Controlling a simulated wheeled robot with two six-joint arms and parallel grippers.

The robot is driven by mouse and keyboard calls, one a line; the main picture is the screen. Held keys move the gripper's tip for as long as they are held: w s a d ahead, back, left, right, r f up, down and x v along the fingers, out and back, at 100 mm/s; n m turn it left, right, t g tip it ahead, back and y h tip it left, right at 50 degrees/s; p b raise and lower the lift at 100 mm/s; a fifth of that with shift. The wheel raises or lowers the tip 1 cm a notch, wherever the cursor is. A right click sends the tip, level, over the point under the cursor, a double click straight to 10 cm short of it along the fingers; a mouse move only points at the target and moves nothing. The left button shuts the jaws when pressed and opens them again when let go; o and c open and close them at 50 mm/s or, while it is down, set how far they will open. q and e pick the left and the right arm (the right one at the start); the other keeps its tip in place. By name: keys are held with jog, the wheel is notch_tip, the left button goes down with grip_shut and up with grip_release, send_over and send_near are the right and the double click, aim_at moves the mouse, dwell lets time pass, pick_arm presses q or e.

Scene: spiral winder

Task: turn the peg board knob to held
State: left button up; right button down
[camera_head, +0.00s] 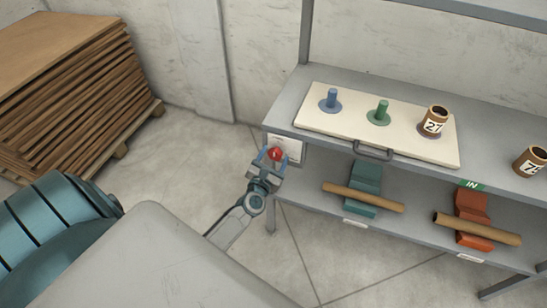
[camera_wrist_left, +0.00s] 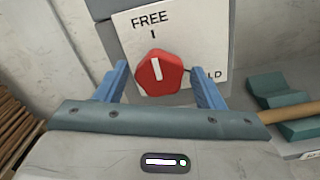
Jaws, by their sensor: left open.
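The red knob (camera_head: 276,154) is on a white plate at the left end of the shelf unit. In the left wrist view the knob (camera_wrist_left: 171,84) has a white line pointing up at the word FREE on the plate (camera_wrist_left: 190,25).
Another tube (camera_head: 530,161) stands on the upper shelf at the right. The lower shelf holds a teal rest (camera_head: 367,176) and an orange rest (camera_head: 471,206), each with a brown tube. A stack of boards (camera_head: 75,90) stands at the far left. Floor is clear between.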

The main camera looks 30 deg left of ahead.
pick_arm(q)
jog(key=c, duration=1)
jog(key=shift+o, duration=0.2)
